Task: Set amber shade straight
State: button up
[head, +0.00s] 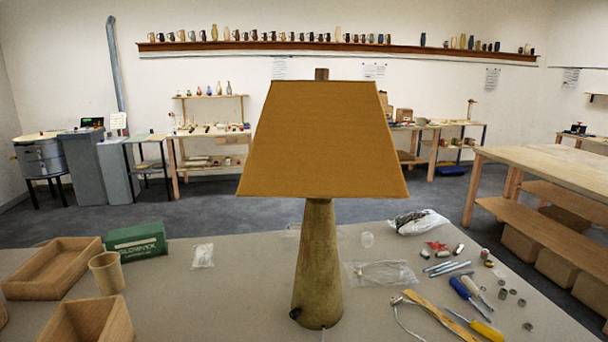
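The amber shade (322,140) sits on top of a tapered, mottled greenish-brown lamp base (318,265) in the middle of the head view. The shade is a four-sided tapered form. Its top edge runs nearly level, and its right side face shows as a narrow strip. Its bottom edge looks close to level, so any small tilt or turn is hard to judge. A short brown finial (321,74) sticks up above the shade. The lamp base stands upright on the grey table. My gripper is not in view.
On the grey table (215,305), wooden trays (55,266), a tan cup (106,272) and a green box (137,241) stand at left. At right lie plastic bags (383,273), screwdrivers (472,300), metal rods and small fittings. Table space immediately left of the lamp is clear.

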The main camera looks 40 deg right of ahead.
aim_at(313, 139)
jog(key=k+z, duration=0.3)
jog(key=z, duration=0.15)
jog(key=k+l+z, duration=0.1)
jog(key=k+z, duration=0.15)
jog(key=z, duration=0.2)
